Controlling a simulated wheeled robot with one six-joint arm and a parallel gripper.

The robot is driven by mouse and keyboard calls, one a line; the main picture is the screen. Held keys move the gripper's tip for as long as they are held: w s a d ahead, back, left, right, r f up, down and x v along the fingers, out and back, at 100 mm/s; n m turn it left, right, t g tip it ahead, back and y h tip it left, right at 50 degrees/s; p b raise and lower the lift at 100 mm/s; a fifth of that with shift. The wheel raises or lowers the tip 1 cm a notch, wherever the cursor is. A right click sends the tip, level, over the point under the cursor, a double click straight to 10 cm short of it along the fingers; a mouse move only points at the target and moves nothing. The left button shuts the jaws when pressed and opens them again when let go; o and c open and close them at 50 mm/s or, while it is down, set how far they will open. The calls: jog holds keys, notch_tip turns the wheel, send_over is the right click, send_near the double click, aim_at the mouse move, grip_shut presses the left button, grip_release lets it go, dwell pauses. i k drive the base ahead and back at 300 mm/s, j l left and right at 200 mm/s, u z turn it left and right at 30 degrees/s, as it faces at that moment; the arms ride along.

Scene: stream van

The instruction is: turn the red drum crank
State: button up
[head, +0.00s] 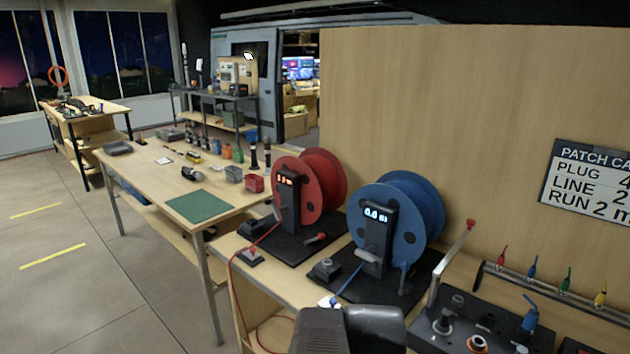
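The red drum (322,180) stands upright on a black base plate on the wooden bench, in the middle of the head view. A dark post with a lit red readout (287,181) stands at its front left. A small pale handle (278,213) shows low on this post and looks like the crank, but its shape is hard to make out. A red cable runs from the drum down past the bench edge. A dark grey part of my arm shows at the bottom centre.
A blue drum (408,215) with a lit post and pale handle (367,255) stands close on the right. A dark panel with a tall red-tipped lever (455,258) is farther right. A wooden wall (450,100) rises behind. Open floor (60,280) lies left.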

aim_at(277, 211)
jog(key=i+j, duration=0.3)
jog(key=i+j+z, duration=0.1)
jog(key=i+j, duration=0.2)
jog(key=j, duration=0.15)
jog(key=i+j, duration=0.3)
jog(key=j+z, duration=0.05)
jog(key=j, duration=0.05)
